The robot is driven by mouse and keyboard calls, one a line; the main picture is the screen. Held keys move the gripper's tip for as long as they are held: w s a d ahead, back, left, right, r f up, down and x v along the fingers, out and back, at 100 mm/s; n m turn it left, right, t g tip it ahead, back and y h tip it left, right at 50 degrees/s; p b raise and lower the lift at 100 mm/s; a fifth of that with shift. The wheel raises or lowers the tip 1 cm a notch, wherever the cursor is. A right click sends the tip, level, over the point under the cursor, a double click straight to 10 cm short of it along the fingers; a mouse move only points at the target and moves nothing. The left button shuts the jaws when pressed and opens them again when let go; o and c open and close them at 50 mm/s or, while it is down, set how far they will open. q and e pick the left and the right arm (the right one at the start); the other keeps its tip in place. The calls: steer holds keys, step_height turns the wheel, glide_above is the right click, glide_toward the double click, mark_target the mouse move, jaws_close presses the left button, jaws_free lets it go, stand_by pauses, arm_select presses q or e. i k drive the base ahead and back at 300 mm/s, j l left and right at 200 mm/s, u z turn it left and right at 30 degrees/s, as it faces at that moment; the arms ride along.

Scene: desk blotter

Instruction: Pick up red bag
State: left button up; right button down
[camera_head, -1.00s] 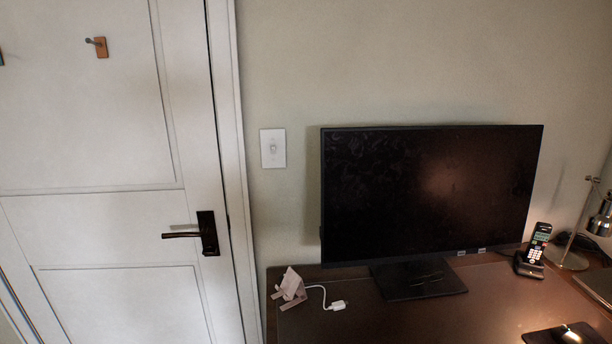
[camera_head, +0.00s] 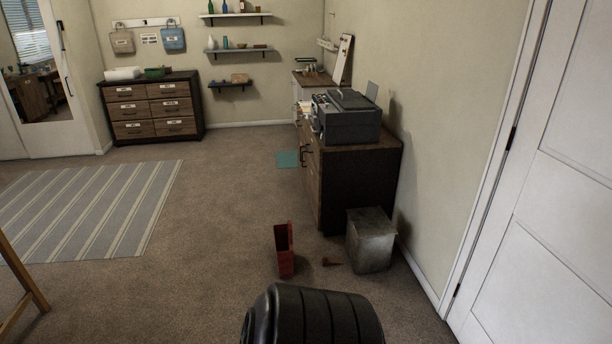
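A red upright item (camera_head: 284,250), which looks like the red bag, stands on the carpet near the middle of the view. It is narrow and tall, with an opening near its top. It stands left of a grey metal bin and in front of the dark cabinet. Neither of my grippers shows in the view, so nothing can be told of what they hold.
A black ribbed rounded object (camera_head: 312,318) fills the bottom centre, in front of the red item. A grey metal bin (camera_head: 370,240) and a dark cabinet (camera_head: 360,185) with a printer (camera_head: 348,120) stand right. A small brown piece (camera_head: 331,262) lies between. Open carpet (camera_head: 215,220) lies left.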

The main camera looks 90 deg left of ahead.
mark_target(282, 233)
steer(key=u, duration=2.25)
steer(key=l+u, duration=0.1)
steer(key=u, duration=0.65)
steer(key=i, duration=0.2)
